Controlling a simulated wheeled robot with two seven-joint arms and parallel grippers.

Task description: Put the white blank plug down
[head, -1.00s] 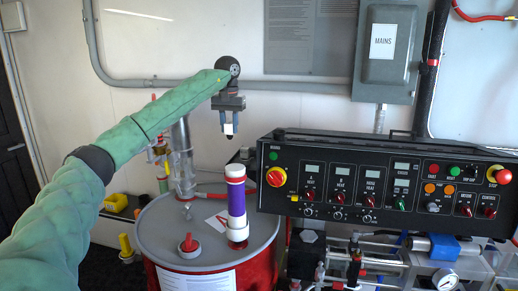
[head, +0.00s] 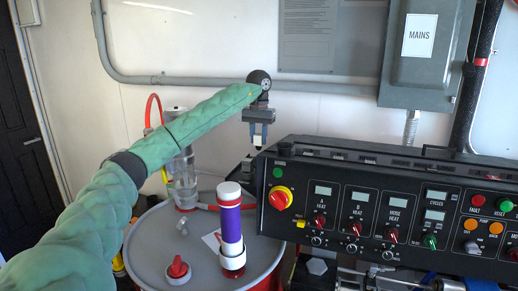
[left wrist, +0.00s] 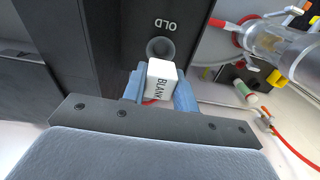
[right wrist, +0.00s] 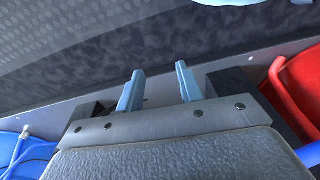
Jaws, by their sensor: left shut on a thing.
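My left gripper (head: 258,134) is shut on the white blank plug (head: 257,141), above the top left corner of the black control console. In the left wrist view the plug (left wrist: 161,80) sits between the blue fingertips, with BLANK lettered on its side. Just beyond it is a round grey recess (left wrist: 160,47) in a dark surface marked OLD. The plug overlaps the recess's edge in that view; I cannot tell whether they touch. My right gripper (right wrist: 159,88) shows only in the right wrist view; its fingers are apart with nothing between them.
The control console (head: 400,205) fills the right side. A grey-topped drum (head: 155,225) below the left arm carries a purple and white cylinder (head: 230,230) and a red-knobbed cap (head: 178,269). A clear cylinder (head: 183,178) stands behind. A red object (right wrist: 300,85) is beside my right gripper.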

